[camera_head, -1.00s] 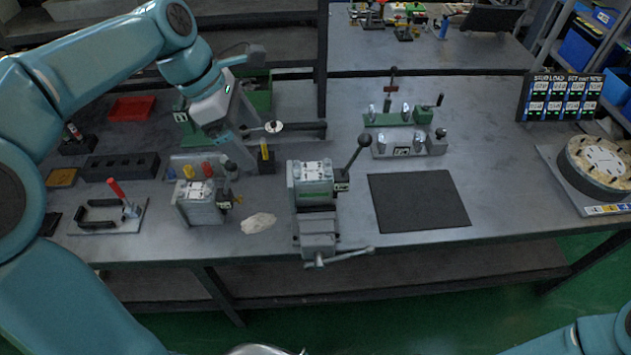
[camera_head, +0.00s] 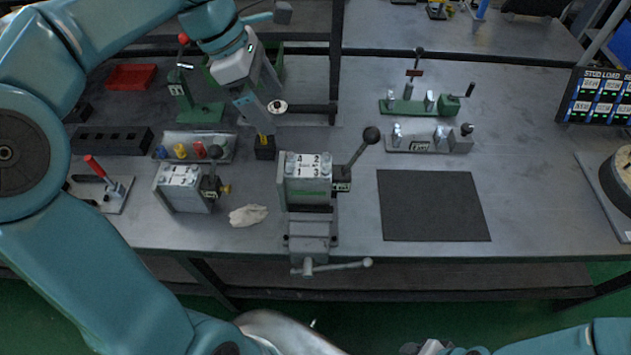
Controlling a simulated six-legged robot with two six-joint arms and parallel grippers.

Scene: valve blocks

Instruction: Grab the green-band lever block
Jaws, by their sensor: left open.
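The green-band lever block (camera_head: 307,190) is a grey block with a white numbered top and a thin green strip across its front. It sits upright in the grey vise (camera_head: 311,240) at the bench's front edge. Its black-knobbed lever (camera_head: 358,150) leans up to the right. My left gripper (camera_head: 262,121) is open, pointing down behind and to the left of the block, apart from it. Its fingertips are partly hard to make out against the bench. My right arm shows only at the bottom right; its jaws are not visible.
A similar lever block (camera_head: 182,188) stands left of the vise, with a pale rag (camera_head: 248,215) between. A yellow-topped black holder (camera_head: 264,148) is just below my left gripper. A dark mat (camera_head: 432,206) lies right; green and grey fixtures (camera_head: 428,138) stand behind it.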

